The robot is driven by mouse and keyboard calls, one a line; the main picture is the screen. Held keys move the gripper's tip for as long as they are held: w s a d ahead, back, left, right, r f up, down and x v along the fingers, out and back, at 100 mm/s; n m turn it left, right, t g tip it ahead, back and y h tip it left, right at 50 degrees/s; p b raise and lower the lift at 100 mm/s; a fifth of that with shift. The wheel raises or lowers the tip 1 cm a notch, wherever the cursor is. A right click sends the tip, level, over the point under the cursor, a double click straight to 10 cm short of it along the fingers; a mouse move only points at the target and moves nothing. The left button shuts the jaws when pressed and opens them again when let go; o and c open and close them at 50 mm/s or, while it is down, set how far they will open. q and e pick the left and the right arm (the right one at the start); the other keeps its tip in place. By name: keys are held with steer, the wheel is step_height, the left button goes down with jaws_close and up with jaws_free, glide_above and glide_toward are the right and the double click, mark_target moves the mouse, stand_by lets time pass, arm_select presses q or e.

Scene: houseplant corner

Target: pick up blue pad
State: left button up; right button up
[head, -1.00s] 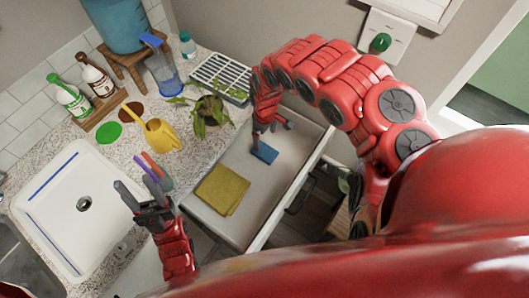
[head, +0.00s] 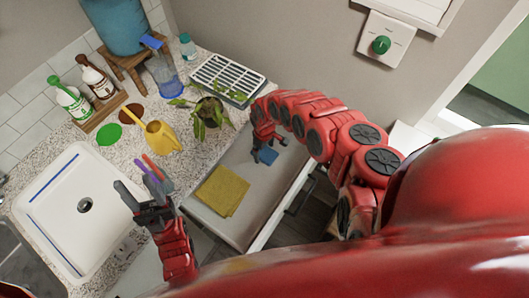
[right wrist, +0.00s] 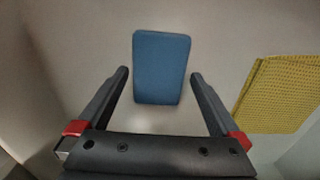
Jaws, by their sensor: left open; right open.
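The blue pad (head: 267,156) lies flat in the open drawer (head: 238,226), towards its far end. It also shows in the right wrist view (right wrist: 162,67), just beyond the fingertips and roughly centred between them. My right gripper (head: 268,137) is open over the pad and empty, and its fingers (right wrist: 160,75) point down at either side of the pad's near end. I cannot tell the exact height above the pad. My left gripper (head: 138,200) is open and empty, near the sink's right edge.
A folded yellow cloth (head: 221,191) lies in the drawer near the pad; it shows at the right wrist view's right side (right wrist: 280,93). The counter holds a potted plant (head: 209,112), a yellow watering can (head: 160,136) and a white sink (head: 75,205). Drawer walls surround the pad.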

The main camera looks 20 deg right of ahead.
steer(key=shift+d+f, duration=0.1)
steer(key=shift+f, duration=0.2)
steer(key=c, duration=1.1)
steer(key=shift+r, duration=0.1)
steer(key=shift+w+r, duration=0.1)
steer(key=shift+r, duration=0.7)
step_height(320, 180, up, 8)
steer(key=shift+r+b, duration=0.1)
steer(key=shift+b, duration=0.2)
